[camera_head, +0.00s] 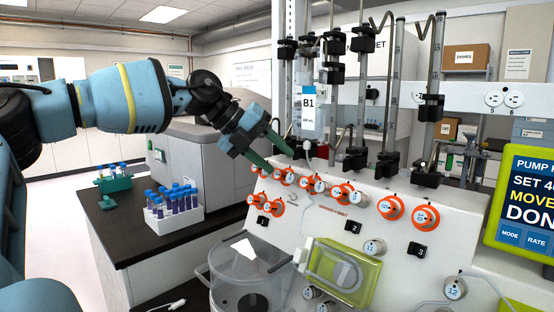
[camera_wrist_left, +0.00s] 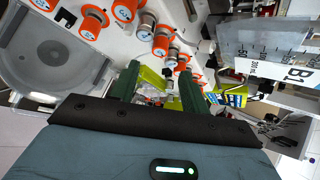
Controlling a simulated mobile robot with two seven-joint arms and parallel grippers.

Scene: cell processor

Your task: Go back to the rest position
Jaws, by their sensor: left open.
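My left gripper (camera_head: 279,157) is in front of the cell processor's white panel (camera_head: 330,228), just left of the hanging bag marked B1 (camera_head: 308,108). Its two green fingers are apart with nothing held between them. In the left wrist view the open fingers (camera_wrist_left: 157,90) point toward the panel's numbered knobs with orange rings. The B1 bag (camera_wrist_left: 275,45) shows at the upper right of that view. In the head view the orange-ringed knobs (camera_head: 390,208) run in a row below the gripper. My right gripper is not in view.
A clear round bowl (camera_head: 240,275) stands at the panel's lower left. Metal poles with black clamps rise behind the panel. A yellow-green pump display (camera_head: 525,205) is at right.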

